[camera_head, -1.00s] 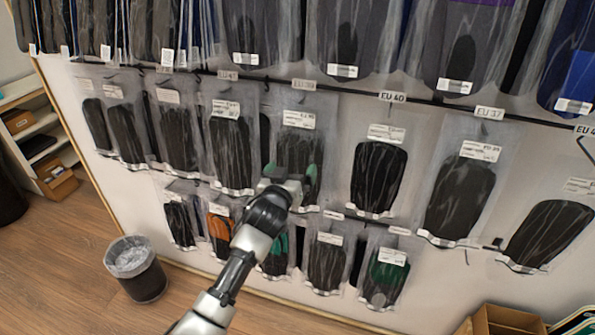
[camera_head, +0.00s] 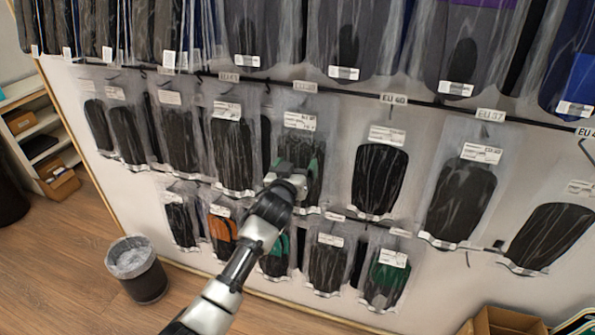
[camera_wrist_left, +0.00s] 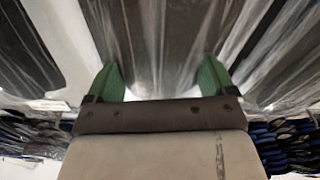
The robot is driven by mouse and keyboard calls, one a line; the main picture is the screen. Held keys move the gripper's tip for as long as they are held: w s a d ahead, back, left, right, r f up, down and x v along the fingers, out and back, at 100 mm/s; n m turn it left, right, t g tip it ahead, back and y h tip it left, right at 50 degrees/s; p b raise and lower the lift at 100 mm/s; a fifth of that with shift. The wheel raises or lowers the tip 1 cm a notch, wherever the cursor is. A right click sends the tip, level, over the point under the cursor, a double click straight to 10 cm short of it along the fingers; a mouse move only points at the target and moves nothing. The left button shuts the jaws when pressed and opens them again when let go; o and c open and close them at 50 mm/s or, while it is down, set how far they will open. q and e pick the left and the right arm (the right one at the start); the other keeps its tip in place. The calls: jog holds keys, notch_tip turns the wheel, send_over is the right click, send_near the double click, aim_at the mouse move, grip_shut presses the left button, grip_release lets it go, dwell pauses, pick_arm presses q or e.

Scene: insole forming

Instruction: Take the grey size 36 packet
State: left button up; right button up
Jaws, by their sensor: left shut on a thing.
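A clear packet with a dark grey insole (camera_head: 302,135) hangs in the middle row, with a white label near its top; I cannot read its size for certain. In the left wrist view the green fingertips (camera_wrist_left: 161,80) stand to either side of the dark insole under creased clear film (camera_wrist_left: 160,45). The packet's lower part is partly hidden behind the gripper. My right gripper is not in view.
Similar packets hang close on both sides, such as one at the left (camera_head: 230,150) and one under the EU 40 tag (camera_head: 378,178). A lower row holds packets with a green insole (camera_head: 387,283) and an orange one (camera_head: 221,232). A bin (camera_head: 137,268) stands on the floor.

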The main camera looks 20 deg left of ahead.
pick_arm(q)
jog(key=shift+r, duration=0.15)
jog(key=shift+r, duration=0.3)
jog(key=s, duration=1.1)
jog(key=s+b, duration=0.1)
jog(key=s, duration=0.5)
jog(key=shift+s+a+r, duration=0.2)
jog(key=shift+s+r, duration=0.05)
jog(key=shift+r, duration=0.05)
jog(key=shift+s, duration=0.25)
